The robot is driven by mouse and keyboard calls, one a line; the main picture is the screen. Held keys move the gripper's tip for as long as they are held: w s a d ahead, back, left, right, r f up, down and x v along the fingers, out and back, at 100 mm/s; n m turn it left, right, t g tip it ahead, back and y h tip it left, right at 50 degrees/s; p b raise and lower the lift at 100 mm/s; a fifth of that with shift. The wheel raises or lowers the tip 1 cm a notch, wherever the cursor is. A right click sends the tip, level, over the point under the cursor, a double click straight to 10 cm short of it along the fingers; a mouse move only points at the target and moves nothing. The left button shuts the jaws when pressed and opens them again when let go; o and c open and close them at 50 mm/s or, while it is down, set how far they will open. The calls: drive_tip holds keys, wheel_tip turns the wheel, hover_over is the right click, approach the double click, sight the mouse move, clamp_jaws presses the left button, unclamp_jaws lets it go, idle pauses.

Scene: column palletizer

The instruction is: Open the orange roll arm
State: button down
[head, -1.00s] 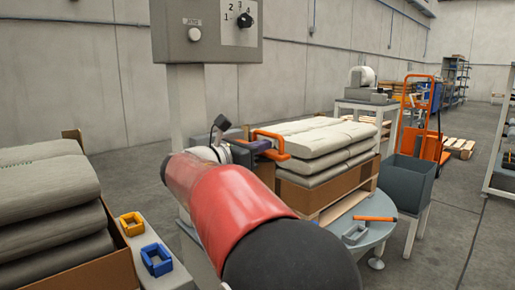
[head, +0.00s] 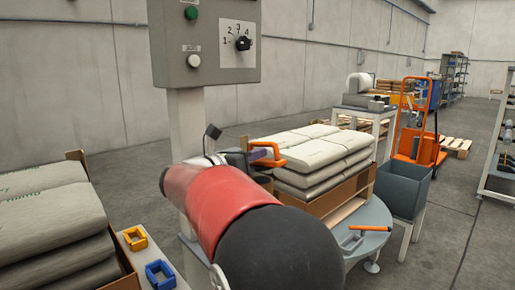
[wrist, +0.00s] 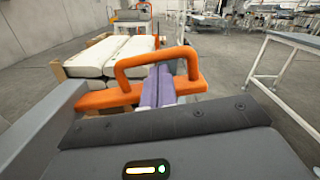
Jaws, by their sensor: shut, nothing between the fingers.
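Stacked pale bags (head: 320,150) stand in a cardboard tray behind my gripper, more bags (head: 45,205) at left. A control box (head: 205,45) stands on a post. A grey bin (head: 403,188) is right of the round table.

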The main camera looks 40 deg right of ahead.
drive_tip(key=r+p, duration=0.1)
drive_tip(key=w+r+p, duration=0.1)
drive_tip(key=r+p, duration=0.1)
drive_tip(key=shift+w+a+r, duration=0.1)
drive_tip(key=shift+r, duration=0.05)
drive_tip(key=w+r+n+p, duration=0.1)
drive_tip(key=w+r+n, duration=0.4)
drive_tip(key=w+n, duration=0.1)
drive_tip(key=shift+w+a+n+t+p, duration=0.25)
drive_tip(key=shift+n+t+p, duration=0.05)
drive_tip(key=shift+n, duration=0.1)
